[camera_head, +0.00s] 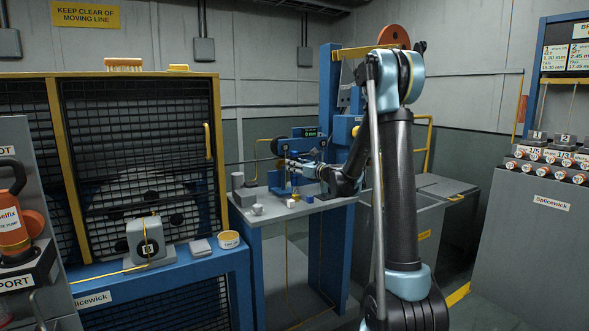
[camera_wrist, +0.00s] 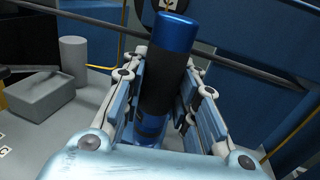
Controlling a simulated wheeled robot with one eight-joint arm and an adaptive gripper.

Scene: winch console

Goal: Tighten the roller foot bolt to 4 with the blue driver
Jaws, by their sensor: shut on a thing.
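The blue driver (camera_wrist: 172,75) is between the fingers of my gripper (camera_wrist: 168,110) in the wrist view. It has a blue top cap, a black grip band and a blue lower part, and stands nearly upright in the picture with its lower end hidden low between the fingers. My gripper is shut on it. In the head view my gripper (camera_head: 287,164) is small, over the grey shelf among blue parts, and the driver is hard to make out there. The roller foot bolt cannot be told apart in either view.
A grey cylinder (camera_wrist: 74,52) and grey block (camera_wrist: 43,95) stand left of my gripper. A dark bar (camera_wrist: 100,27) crosses behind the driver. A blue post (camera_head: 330,110) stands near my arm.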

